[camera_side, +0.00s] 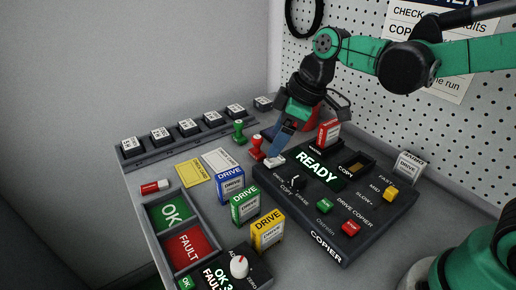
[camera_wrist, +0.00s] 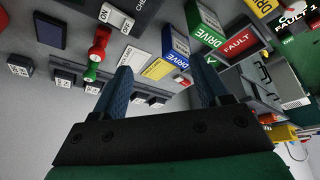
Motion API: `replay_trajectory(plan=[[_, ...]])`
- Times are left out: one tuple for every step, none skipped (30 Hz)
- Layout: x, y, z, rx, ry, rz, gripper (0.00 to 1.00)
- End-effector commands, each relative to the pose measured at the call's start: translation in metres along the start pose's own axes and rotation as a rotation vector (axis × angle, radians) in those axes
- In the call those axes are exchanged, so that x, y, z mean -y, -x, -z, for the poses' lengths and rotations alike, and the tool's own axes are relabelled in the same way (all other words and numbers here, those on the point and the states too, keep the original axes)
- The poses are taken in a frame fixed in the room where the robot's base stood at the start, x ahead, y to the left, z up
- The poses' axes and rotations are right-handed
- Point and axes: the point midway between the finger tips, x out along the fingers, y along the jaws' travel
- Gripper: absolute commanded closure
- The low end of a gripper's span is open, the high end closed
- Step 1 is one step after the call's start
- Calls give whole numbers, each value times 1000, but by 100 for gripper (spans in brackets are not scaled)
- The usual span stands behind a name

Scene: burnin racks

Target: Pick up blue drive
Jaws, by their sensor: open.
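The blue drive (camera_side: 230,185) stands upright on the grey table in the side view, behind the green drive (camera_side: 245,205) and the yellow drive (camera_side: 267,230). In the wrist view the blue drive (camera_wrist: 175,46) shows beyond the fingers, at top centre, roughly between them and apart from both. My gripper (camera_wrist: 160,80) is open, with nothing between its two blue fingers. In the side view my gripper (camera_side: 281,145) hangs near the red stamp and the copier, to the upper right of the blue drive.
The drive copier (camera_side: 372,212), reading READY, holds a red drive (camera_side: 329,133) in a slot. A red stamp (camera_side: 257,148) and green stamp (camera_side: 239,131) stand near my gripper. OK and FAULT trays (camera_side: 155,238) lie front left. A rack (camera_side: 175,150) of several black units runs along the back.

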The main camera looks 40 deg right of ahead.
Motion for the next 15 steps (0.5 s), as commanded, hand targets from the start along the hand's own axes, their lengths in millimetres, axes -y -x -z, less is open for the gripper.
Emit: replay_trajectory(plan=[[-1,-11,11,8,84,43,32],[-1,-17,17,10,140,72,32],[0,-26,24,12,215,110,32],[0,-33,29,12,268,137,32],[1,-40,33,10,320,163,32],[2,-49,38,6,385,196,32],[4,-55,41,3,429,219,32],[5,-61,44,-2,470,239,32],[6,-68,46,-7,518,263,32],[7,-72,48,-12,548,278,32],[8,-76,49,-16,573,292,32],[9,-79,50,-20,601,305,32],[10,-82,51,-23,616,312,32],[10,-83,51,-25,629,318,32],[11,-86,52,-27,640,324,32]])
